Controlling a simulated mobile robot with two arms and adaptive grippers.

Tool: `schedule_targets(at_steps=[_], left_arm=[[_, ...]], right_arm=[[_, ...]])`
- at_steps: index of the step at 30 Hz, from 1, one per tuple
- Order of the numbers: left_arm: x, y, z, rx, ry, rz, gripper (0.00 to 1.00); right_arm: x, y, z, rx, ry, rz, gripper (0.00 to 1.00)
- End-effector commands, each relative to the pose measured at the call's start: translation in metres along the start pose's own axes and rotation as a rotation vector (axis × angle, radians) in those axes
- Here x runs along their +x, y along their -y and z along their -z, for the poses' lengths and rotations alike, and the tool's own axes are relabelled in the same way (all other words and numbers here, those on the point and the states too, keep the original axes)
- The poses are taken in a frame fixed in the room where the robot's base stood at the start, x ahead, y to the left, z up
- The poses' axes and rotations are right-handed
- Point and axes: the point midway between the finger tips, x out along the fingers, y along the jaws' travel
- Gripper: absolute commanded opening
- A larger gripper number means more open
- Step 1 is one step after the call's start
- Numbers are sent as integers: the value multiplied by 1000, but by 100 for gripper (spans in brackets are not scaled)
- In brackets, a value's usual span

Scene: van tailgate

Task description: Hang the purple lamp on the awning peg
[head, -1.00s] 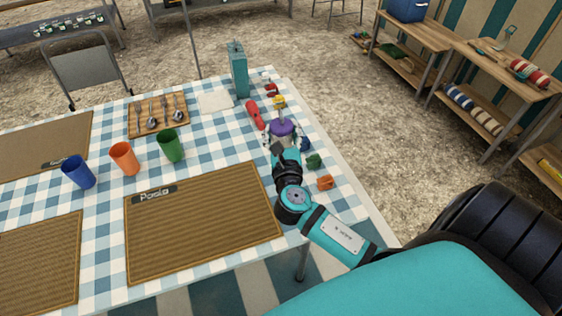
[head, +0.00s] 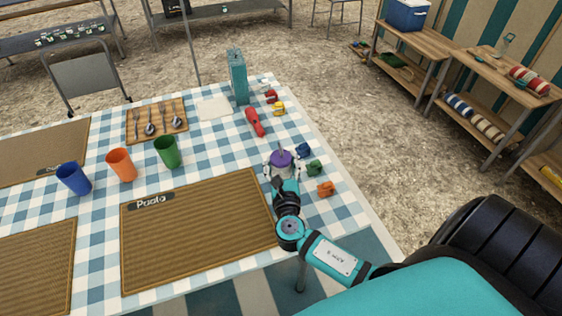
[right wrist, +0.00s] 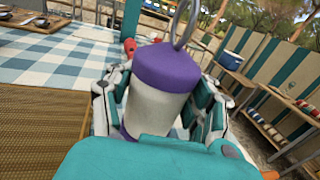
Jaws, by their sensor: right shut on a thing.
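The purple lamp has a purple cap, a white body and a wire loop on top. It shows large in the right wrist view (right wrist: 166,68) and from above in the head view (head: 281,158). My right gripper (head: 282,172) is shut around its body, with a finger on each side, and the lamp is roughly upright with its loop free. The lamp is over the right side of the table; its height above the cloth is hard to tell. My left gripper is not in view. I cannot make out the awning peg in either view.
Coloured clips, such as the orange one (head: 326,188), lie right of the gripper. A red torch-like item (head: 255,122) and a tall teal box (head: 238,78) are farther back. Cups, cutlery and woven mats (head: 195,235) fill the left. Gravel beyond the table's right edge is open.

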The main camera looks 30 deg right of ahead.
Motion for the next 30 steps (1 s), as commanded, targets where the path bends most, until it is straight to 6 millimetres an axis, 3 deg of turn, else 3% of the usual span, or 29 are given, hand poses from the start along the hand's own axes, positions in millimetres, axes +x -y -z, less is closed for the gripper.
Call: schedule_targets(at_steps=[2,3,9,21,30], left_arm=[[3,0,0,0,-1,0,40],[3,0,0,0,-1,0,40],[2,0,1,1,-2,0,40],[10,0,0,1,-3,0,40],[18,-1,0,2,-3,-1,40]], right_arm=[[0,0,3,0,1,0,9],[0,0,4,0,0,0,51],[0,0,3,0,-1,0,77],[0,0,7,1,0,0,79],[-60,-8,14,2,-5,-1,79]])
